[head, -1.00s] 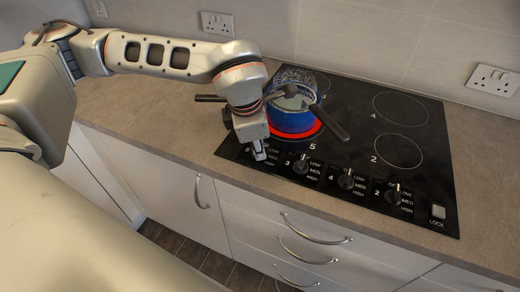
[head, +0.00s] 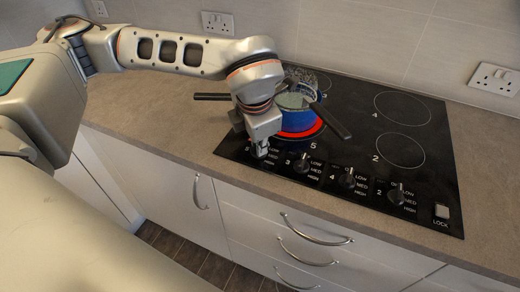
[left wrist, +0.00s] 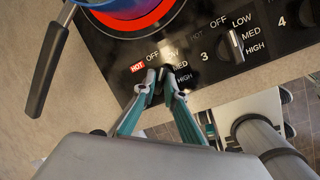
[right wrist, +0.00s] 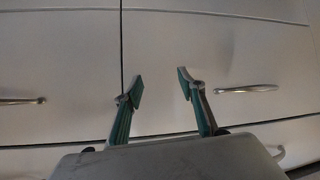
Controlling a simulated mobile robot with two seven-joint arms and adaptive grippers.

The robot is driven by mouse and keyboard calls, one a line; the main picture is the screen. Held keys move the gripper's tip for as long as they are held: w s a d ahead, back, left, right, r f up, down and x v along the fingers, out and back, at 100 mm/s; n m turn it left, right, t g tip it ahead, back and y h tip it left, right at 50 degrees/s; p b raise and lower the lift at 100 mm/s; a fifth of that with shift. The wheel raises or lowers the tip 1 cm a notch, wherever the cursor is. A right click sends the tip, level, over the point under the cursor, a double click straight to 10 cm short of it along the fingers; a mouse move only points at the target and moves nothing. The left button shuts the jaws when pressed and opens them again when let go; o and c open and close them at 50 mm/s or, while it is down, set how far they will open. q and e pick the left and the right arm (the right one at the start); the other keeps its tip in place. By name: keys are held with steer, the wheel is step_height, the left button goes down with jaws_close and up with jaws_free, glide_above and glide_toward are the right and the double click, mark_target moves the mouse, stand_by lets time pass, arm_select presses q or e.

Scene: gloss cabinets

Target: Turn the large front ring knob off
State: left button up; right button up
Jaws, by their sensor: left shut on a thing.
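The leftmost knob (left wrist: 161,74) on the hob's front strip is between the fingertips of my left gripper (left wrist: 160,82), which is shut on it. OFF, LOW, MED and HIGH are printed around this knob, with a lit red HOT mark. The fingers hide most of the knob, so I cannot tell its setting. In the head view my left gripper (head: 261,152) covers the knob. The large front ring (head: 312,131) glows red under a blue pot (head: 297,120). My right gripper (right wrist: 160,88) is open and empty, facing pale cabinet fronts.
Pan handles (head: 334,122) stick out, one over the hob and one (left wrist: 48,80) beside my left gripper. More knobs (head: 302,166) stand to the right on the black hob (head: 440,165). A lock button (head: 441,211) is at the right corner. Drawers with handles (head: 315,230) lie below the counter.

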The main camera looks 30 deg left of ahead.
arm_select(q)
steer(key=n, duration=0.2)
steer(key=n+y, duration=0.1)
steer(key=n, duration=0.1)
steer(key=shift+w+d+f+g+b, duration=0.15)
steer(key=shift+f+g+b, duration=0.15)
steer(key=shift+b, duration=0.1)
steer(key=n, duration=0.2)
steer(key=shift+n+g+y, duration=0.3)
steer(key=shift+n, duration=1.1)
steer(key=o, duration=0.5)
steer(key=shift+d, duration=0.1)
steer(key=shift+o, duration=0.6)
steer(key=shift+w+d+g, duration=0.1)
steer(key=shift+w+g, duration=0.05)
steer(key=shift+g, duration=0.15)
steer(key=shift+r, duration=0.1)
